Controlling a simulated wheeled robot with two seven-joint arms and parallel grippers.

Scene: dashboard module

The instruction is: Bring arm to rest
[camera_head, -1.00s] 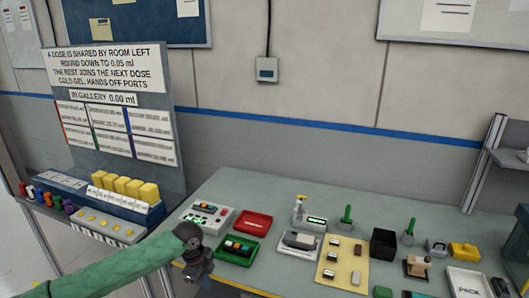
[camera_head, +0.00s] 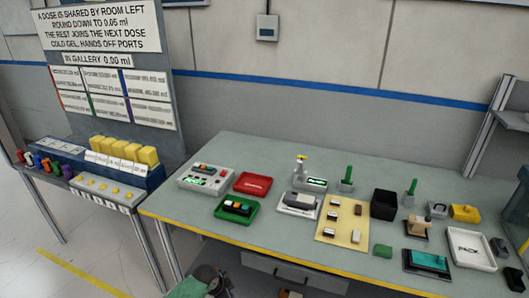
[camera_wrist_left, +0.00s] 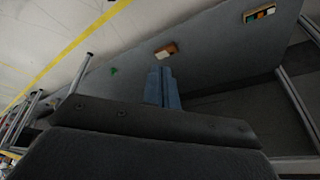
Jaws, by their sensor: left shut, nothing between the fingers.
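My left arm shows at the bottom of the head view, in front of the table's yellow front edge and below the tabletop. Its dark wrist and gripper (camera_head: 212,282) are small there. In the left wrist view the left gripper's two bluish fingers (camera_wrist_left: 162,88) lie side by side, closed, with nothing between them. The gripper touches nothing that I can see. My right gripper is in neither view.
The grey table (camera_head: 215,146) holds a green tray (camera_head: 222,211), a red tray (camera_head: 252,183), a yellow board (camera_head: 328,232), a black bin (camera_head: 384,204) and a white PACK tray (camera_head: 470,248). A drawer (camera_head: 295,272) hangs under the front edge. A side rack (camera_head: 100,190) stands left.

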